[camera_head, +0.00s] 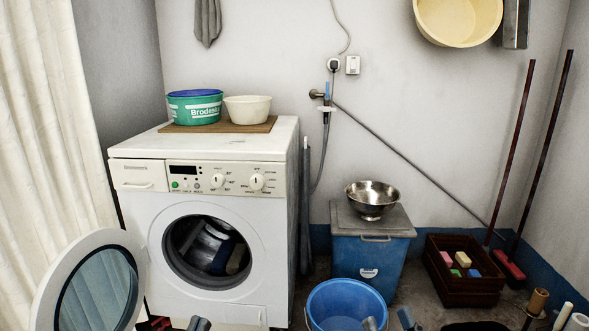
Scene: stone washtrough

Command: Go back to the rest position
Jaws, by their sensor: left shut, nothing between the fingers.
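The front edge of the head view cuts off both my grippers, and only small grey tips show. My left gripper (198,324) shows as one grey tip in front of the washing machine (270,220), low and below its round door opening. It is shut and empty. My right gripper (388,321) shows as two grey tips set apart, one in front of the blue bucket (346,290) and one just right of it. It looks open, with nothing seen between the tips. The rest of both grippers is out of view.
The machine's round door (95,292) stands open at the left, with dark cloth in the drum. A metal colander (371,200) sits on a lidded blue bin (372,255). A brown crate (465,285) stands at the right. Tubs (194,108) stand on the machine.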

